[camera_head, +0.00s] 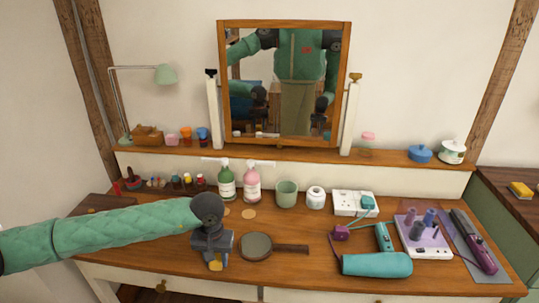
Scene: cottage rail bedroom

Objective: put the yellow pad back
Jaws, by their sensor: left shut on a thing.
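My left gripper (214,258) comes in from the left over the front of the wooden dressing table (300,228). It points down and is shut on a small yellow pad (215,266), of which only a little shows below the fingers. Whether the pad touches the tabletop I cannot tell. My right gripper is not directly in view.
A round hand mirror (257,246) lies just right of my left gripper. A teal hair dryer (377,263) lies further right. Green (226,182) and pink (252,184) bottles stand behind. A yellow block (520,190) lies on the right-hand cabinet.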

